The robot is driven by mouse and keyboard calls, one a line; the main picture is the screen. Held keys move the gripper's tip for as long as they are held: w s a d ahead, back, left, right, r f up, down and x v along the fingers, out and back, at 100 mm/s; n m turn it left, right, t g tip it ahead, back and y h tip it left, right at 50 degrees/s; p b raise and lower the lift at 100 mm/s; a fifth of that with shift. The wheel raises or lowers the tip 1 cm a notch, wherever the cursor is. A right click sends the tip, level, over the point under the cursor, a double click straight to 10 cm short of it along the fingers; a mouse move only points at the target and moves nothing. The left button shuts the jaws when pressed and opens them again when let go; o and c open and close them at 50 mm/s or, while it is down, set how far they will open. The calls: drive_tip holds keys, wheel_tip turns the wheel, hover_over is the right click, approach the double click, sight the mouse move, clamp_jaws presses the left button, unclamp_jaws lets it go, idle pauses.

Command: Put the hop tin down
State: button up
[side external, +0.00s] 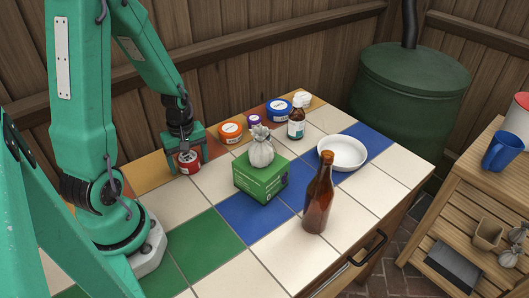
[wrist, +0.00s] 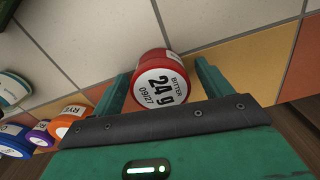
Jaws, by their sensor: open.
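The red tin (side external: 188,163), which I take to be the hop tin, appears to stand upright on the tiled worktop near its back edge, on or beside the orange tiles. In the wrist view the red tin (wrist: 160,84) shows a white lid label reading "24 g". My gripper (side external: 187,158) is right over it, pointing down. In the wrist view my gripper (wrist: 164,82) has its two fingers apart, one on each side of the tin, with a small gap visible on the right. The tin's underside is hidden.
An orange tin (side external: 231,132), purple tin (side external: 255,121) and blue-lidded tin (side external: 278,110) line the back. A green box (side external: 262,181) bears a grey sack (side external: 261,152). A brown bottle (side external: 317,203), small bottle (side external: 296,124) and white dish (side external: 342,152) stand to the right.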

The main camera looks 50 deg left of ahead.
sight(188, 157)
drive_tip(key=shift+r, duration=0.1)
wheel_tip(188, 157, up, 12)
idle(0.9)
drive_tip(key=shift+d+r, duration=0.1)
drive_tip(key=shift+r, duration=0.05)
idle(0.4)
drive_tip(key=s+d+r+m+t, duration=0.1)
drive_tip(key=d+r+m+t, duration=0.4)
drive_tip(key=d+r+m, duration=0.6)
drive_tip(key=d+m, duration=0.3)
drive_tip(key=m, duration=0.2)
drive_tip(key=shift+s+d+r+m+t, duration=0.25)
drive_tip(key=shift+s+r+m+t, duration=0.05)
drive_tip(key=shift+r, duration=0.05)
